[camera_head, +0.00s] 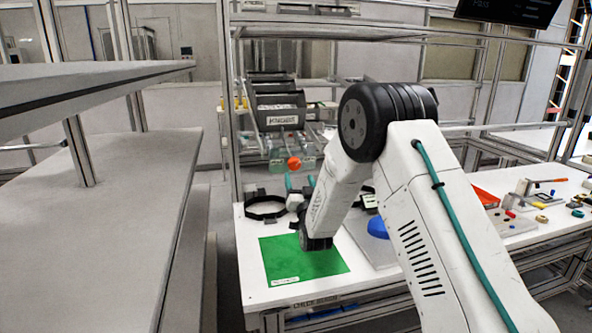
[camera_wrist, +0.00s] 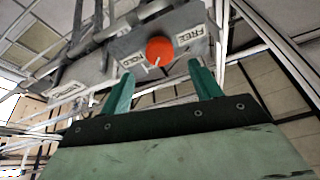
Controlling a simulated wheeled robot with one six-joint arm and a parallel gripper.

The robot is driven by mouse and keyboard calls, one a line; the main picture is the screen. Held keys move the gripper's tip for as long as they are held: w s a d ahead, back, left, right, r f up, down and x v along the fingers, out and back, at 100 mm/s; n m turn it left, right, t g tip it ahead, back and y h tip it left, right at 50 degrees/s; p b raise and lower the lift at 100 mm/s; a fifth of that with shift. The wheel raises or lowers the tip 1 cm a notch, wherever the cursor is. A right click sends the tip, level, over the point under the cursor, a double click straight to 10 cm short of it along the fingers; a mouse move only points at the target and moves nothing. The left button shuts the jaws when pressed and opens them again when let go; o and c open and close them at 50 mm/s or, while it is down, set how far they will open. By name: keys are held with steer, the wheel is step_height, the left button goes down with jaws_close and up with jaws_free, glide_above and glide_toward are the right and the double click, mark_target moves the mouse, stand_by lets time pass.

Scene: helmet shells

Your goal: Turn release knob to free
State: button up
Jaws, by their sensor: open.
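The release knob (camera_head: 294,163) is a round orange knob on the front of the grey rack fixture. In the wrist view the knob (camera_wrist: 159,49) shows a white pointer mark at its lower edge. A FREE label (camera_wrist: 189,36) is to its right and a second label (camera_wrist: 133,60), probably HOLD, is to its lower left. My gripper (camera_wrist: 160,70) has two teal fingers spread apart, with the knob framed just beyond and between their tips. It appears not to touch the knob. In the head view my gripper (camera_head: 300,178) is just below the knob, partly hidden by my arm.
A green mat (camera_head: 290,272) lies on the white bench, with a black ring (camera_head: 265,208) behind it. A blue dome (camera_head: 378,228) sits on a grey board to the right. Small parts and a red tray (camera_head: 485,197) are farther right. Rack posts flank the fixture.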

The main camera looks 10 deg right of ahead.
mark_target(295, 165)
steer(key=x, duration=0.6)
steer(key=c, duration=1)
